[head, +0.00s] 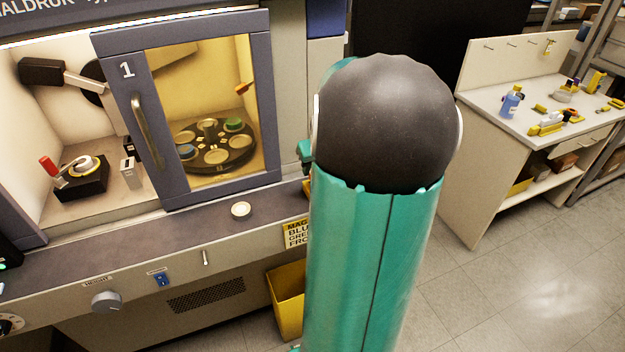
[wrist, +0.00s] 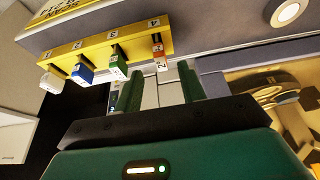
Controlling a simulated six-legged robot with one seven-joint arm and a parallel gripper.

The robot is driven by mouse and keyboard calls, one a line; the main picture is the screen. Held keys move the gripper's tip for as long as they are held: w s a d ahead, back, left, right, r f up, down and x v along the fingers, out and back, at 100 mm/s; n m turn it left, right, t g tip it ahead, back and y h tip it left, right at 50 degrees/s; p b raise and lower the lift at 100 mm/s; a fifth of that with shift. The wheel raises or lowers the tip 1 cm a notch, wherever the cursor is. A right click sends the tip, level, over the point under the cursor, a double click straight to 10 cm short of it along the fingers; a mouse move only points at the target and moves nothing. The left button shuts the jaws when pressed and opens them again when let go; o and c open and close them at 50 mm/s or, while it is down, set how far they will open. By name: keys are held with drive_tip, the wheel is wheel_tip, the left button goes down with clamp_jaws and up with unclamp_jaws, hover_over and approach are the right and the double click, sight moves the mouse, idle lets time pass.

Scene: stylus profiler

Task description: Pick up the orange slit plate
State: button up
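The orange slit plate (wrist: 159,57) hangs at position 4 of a yellow numbered rack (wrist: 96,50) in the wrist view and carries the mark 2. My gripper (wrist: 158,74) is open, with its two green fingers apart. The orange plate appears in the gap between the fingertips, near their ends; I cannot tell whether they touch it. Green (wrist: 117,66), blue (wrist: 86,71) and white (wrist: 53,82) plates hang in the other positions to the left. In the head view my arm hides the gripper and most of the rack.
A grey cabinet door (head: 189,110) marked 1 has a window onto a round carousel (head: 212,150). A small white disc (head: 241,209) lies on the ledge. A yellow bin (head: 287,298) stands below. A side bench (head: 540,105) with loose items is at right.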

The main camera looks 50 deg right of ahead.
drive_tip(key=x, duration=0.5)
drive_tip(key=shift+w+f, duration=0.15)
drive_tip(key=shift+f, duration=0.05)
clamp_jaws()
